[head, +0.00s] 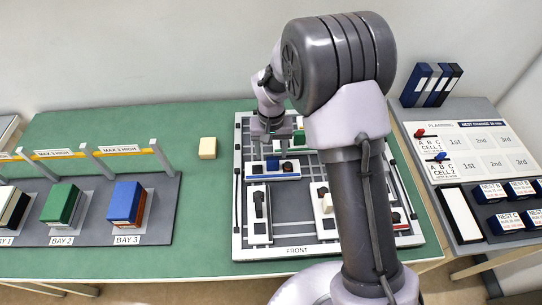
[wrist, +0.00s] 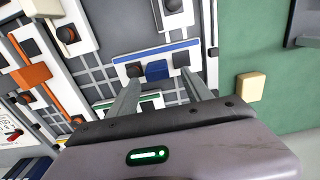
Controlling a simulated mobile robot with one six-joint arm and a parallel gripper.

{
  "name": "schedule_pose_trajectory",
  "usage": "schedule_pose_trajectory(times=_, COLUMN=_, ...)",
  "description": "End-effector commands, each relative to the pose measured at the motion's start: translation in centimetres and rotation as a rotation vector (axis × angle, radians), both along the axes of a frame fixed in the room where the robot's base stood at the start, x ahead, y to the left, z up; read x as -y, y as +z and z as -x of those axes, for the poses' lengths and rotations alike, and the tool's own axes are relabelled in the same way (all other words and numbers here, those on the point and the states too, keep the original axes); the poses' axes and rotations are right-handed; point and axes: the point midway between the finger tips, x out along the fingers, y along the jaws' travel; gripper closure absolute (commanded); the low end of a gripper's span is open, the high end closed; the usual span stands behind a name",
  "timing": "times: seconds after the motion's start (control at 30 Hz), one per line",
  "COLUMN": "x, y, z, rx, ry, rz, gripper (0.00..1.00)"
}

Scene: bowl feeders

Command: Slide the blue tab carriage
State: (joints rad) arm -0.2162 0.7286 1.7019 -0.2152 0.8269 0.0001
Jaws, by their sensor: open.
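The blue tab carriage (head: 259,176) is a white block with a blue stripe on the board, left of its middle in the head view. My gripper (wrist: 160,80) is open and empty, with one fingertip on each side of the blue tab in the picture. I cannot tell the height of the fingertips above it. In the head view my gripper (head: 272,135) is over the board, just behind the carriage, its tips partly hidden.
The grey gridded board (head: 280,229) holds other white carriages, with green, orange and red parts. My arm hides its right part. A cream block (head: 208,148) lies on the green table left of the board. Bays with stacked blocks stand further left; a planning board (head: 475,150) stands right.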

Motion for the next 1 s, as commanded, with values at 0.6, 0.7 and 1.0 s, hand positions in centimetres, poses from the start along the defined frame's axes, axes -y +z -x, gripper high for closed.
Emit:
schedule_pose_trajectory(times=0.6, x=0.0, y=12.8, z=0.0, rx=0.0, ry=0.001, rz=-0.001, gripper=0.42)
schedule_pose_trajectory(times=0.7, x=0.0, y=12.7, z=0.0, rx=0.0, ry=0.001, rz=-0.001, gripper=0.42)
schedule_pose_trajectory(times=1.0, x=0.2, y=13.2, z=0.2, rx=0.011, ry=-0.006, rz=-0.006, gripper=0.42)
